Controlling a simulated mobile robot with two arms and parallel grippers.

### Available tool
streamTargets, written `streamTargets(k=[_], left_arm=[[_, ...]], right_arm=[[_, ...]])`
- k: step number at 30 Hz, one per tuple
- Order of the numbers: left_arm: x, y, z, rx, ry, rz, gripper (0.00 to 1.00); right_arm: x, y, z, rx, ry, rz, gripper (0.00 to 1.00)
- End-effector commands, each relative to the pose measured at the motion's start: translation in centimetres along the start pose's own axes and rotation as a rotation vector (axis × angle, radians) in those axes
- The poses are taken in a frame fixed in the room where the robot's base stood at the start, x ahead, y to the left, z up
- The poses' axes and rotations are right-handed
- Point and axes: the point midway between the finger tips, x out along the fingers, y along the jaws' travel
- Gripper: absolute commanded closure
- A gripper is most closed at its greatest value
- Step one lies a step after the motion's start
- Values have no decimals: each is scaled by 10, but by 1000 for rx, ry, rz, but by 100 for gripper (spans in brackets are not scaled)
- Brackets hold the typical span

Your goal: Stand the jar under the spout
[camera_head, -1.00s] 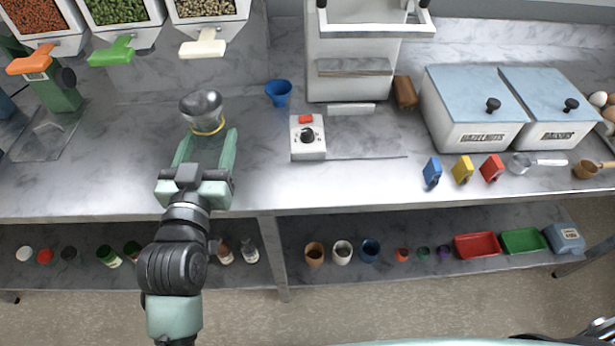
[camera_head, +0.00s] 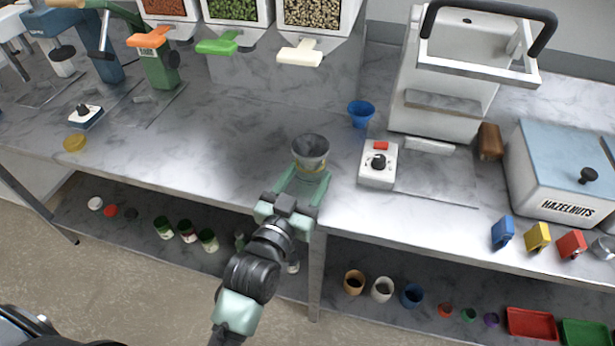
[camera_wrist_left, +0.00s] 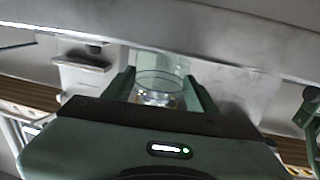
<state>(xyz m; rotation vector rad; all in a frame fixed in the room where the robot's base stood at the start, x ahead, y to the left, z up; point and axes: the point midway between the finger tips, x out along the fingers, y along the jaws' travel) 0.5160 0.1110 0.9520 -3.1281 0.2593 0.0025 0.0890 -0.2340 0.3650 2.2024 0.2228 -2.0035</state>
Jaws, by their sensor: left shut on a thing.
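The jar (camera_head: 311,148) is clear glass with a thin yellow band. My left gripper (camera_head: 300,182) is shut on it and holds it upright near the front of the marble worktop. Whether its base touches the worktop is hard to tell. The left wrist view shows the jar (camera_wrist_left: 158,88) between the two green fingers. Three dispensers stand behind it, with an orange lever (camera_head: 150,38), a green lever (camera_head: 217,46) and a white lever (camera_head: 300,53). Their spout openings are hidden from above. The jar is in front of the white lever, apart from it.
A blue cup (camera_head: 361,112) and a control box with a red button (camera_head: 378,165) stand right of the jar. A green stand (camera_head: 160,66) is at the back left. A yellow disc (camera_head: 75,143) lies at left. The worktop (camera_head: 200,145) left of the jar is clear.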

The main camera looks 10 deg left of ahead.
Motion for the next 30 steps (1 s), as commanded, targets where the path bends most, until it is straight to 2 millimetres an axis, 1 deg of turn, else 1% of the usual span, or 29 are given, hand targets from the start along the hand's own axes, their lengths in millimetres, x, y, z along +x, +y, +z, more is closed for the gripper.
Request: streamTargets(k=[6,10,11,12,13,21,24,26,29,30], left_arm=[[0,0,-1,0,4,-1,90],[0,0,2,1,4,0,90],[0,0,3,1,2,0,40],[0,0,3,1,2,0,29],[0,0,3,1,2,0,21],[0,0,3,1,2,0,21],[0,0,-1,0,2,0,21],[-5,0,1,0,-1,0,21],[-21,0,2,1,-1,0,21],[-29,0,3,1,-2,0,21]], right_arm=[[0,2,1,-1,-1,2,64],[1,2,1,-1,-1,2,64],[1,2,1,-1,-1,2,64],[1,2,1,0,-1,2,64],[1,2,1,0,-1,2,64],[1,2,2,0,-2,2,64],[-1,2,2,0,-3,2,64],[1,2,2,1,-3,2,64],[4,2,2,1,-4,2,64],[5,2,3,1,-4,2,64]])
